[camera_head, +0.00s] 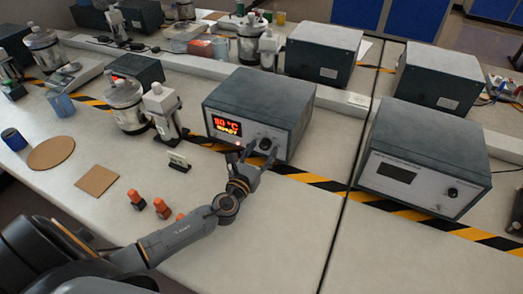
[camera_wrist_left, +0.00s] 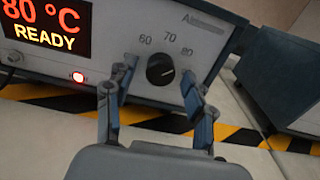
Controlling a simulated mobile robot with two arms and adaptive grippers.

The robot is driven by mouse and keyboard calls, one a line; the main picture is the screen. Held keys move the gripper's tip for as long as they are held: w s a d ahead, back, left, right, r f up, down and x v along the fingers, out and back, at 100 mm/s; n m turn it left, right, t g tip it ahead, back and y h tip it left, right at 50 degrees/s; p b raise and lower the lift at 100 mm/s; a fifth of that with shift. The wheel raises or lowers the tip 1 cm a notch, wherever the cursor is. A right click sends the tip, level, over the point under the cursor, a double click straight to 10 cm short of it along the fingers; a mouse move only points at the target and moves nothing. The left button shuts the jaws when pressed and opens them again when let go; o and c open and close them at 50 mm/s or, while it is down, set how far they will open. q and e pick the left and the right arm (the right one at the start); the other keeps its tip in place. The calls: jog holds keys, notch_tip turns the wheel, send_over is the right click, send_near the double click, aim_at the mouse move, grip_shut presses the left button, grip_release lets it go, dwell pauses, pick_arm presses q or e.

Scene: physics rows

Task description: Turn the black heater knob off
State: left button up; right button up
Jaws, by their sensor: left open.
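The black heater knob (camera_wrist_left: 160,70) is on the front panel of the grey heater box (camera_head: 262,105). Marks 60, 70 and 80 are printed around it. The lit display (camera_wrist_left: 45,25) reads 80 °C READY, and a red light (camera_wrist_left: 78,77) glows below it. In the head view the knob (camera_head: 265,145) shows between the fingers. My left gripper (camera_head: 258,156) is open in front of the panel. In the left wrist view its two blue-padded fingers (camera_wrist_left: 160,88) stand to either side of the knob, with visible gaps. My right gripper is not in view.
A second box with a dark display (camera_head: 425,160) stands to the right. A white-topped bottle (camera_head: 162,110) and a metal vessel (camera_head: 125,105) stand left of the heater. Small orange-capped items (camera_head: 161,208) lie near my left arm. Yellow-black tape (camera_head: 310,180) runs along the bench.

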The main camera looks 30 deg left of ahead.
pick_arm(q)
jog(key=c, duration=0.4)
grip_shut()
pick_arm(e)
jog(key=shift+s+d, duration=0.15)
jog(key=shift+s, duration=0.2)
